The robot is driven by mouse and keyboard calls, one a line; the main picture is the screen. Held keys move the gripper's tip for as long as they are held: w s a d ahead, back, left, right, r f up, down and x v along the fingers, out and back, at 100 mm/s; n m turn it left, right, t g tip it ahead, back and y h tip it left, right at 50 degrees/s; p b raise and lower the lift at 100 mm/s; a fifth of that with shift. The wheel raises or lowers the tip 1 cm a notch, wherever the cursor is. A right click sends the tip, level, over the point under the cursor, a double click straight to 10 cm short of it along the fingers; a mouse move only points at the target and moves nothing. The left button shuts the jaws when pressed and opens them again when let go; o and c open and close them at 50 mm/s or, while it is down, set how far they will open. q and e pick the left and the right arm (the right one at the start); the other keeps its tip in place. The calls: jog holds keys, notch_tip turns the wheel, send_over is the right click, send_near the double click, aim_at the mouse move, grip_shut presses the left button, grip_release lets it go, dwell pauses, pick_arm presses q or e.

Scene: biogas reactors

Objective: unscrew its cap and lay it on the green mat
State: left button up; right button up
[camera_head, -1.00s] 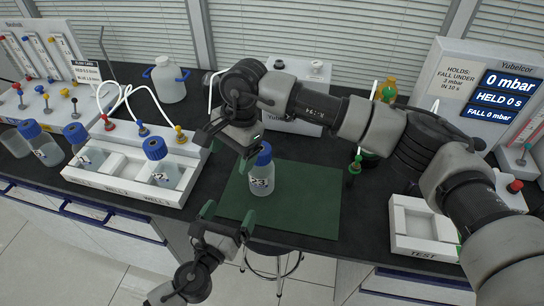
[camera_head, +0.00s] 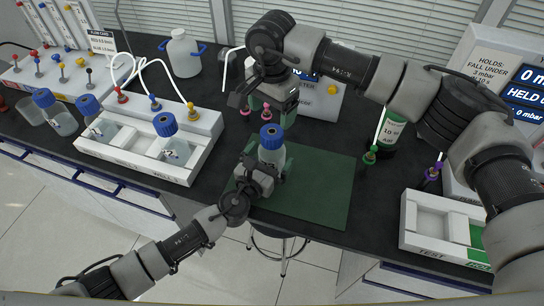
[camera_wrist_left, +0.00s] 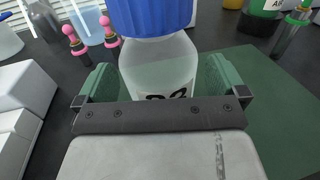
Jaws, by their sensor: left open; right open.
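A clear bottle with a blue cap and a dark handwritten mark stands upright on the green mat (camera_head: 325,188). Its cap (camera_head: 271,131) is on its neck. The bottle body (camera_head: 272,155) also shows in the left wrist view (camera_wrist_left: 160,68), where the cap (camera_wrist_left: 150,14) is cut off by the top edge. My left gripper (camera_head: 264,170) is open, low at the bottle, with a green finger on each side of the body. I cannot tell whether they touch it. My right gripper (camera_head: 272,106) is open and empty, above and just behind the cap.
A white TEST tray (camera_head: 440,225) is at right. Pink-topped fittings (camera_wrist_left: 72,38) and a green-labelled bottle (camera_head: 390,135) stand behind the mat. The mat's right part is clear.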

pick_arm(q)
jog(key=shift+w+d, duration=0.15)
jog(key=shift+w, duration=0.15)
